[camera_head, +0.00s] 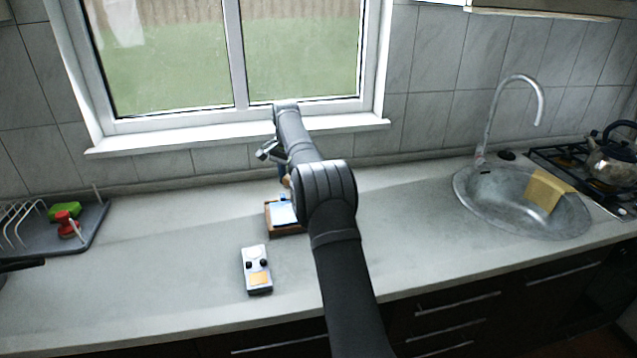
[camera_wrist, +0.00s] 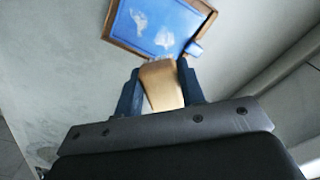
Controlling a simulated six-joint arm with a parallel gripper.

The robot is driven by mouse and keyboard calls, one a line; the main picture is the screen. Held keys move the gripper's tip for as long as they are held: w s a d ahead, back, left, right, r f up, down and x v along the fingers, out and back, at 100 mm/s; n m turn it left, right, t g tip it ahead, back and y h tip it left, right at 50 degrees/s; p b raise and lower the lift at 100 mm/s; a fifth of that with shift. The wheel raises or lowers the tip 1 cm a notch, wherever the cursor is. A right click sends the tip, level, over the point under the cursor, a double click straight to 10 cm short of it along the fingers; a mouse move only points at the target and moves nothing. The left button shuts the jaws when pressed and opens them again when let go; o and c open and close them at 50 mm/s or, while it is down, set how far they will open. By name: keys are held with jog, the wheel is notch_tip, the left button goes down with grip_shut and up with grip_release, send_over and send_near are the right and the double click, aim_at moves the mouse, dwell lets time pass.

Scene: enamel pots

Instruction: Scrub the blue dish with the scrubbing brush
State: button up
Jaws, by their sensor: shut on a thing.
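The blue dish (camera_wrist: 182,22) lies in a brown wooden-rimmed tray (camera_wrist: 110,20) and has pale whitish patches on it. In the head view the dish (camera_head: 284,214) and tray (camera_head: 283,232) sit on the counter, partly hidden by my arm. My gripper (camera_wrist: 160,82) is shut on the tan handle of the scrubbing brush (camera_wrist: 162,88). The brush's far end points towards the dish's near edge; I cannot tell whether it touches. In the head view only a little of the brush (camera_head: 287,182) shows beside my arm.
A pale device with dark knobs and an orange panel (camera_head: 257,270) lies in front of the tray. A drying rack (camera_head: 20,225) with a green item and a red item is at left. The sink (camera_head: 500,205) with a yellow cloth, and a kettle (camera_head: 613,155), are at right.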

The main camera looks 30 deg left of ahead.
aim_at(289, 208)
jog(key=shift+s+a, duration=0.35)
jog(key=shift+a, duration=0.05)
jog(key=shift+f, duration=3.75)
jog(key=shift+s+d+f, duration=0.3)
jog(key=shift+s+d, duration=0.15)
jog(key=shift+d, duration=0.05)
jog(key=shift+c, duration=0.4)
jog(key=shift+s+d, duration=1.85)
jog(key=shift+d, duration=0.1)
jog(key=shift+w+a+f, duration=0.1)
jog(key=shift+w+a, duration=2.25)
jog(key=shift+a, duration=0.05)
jog(key=shift+r, duration=4.25)
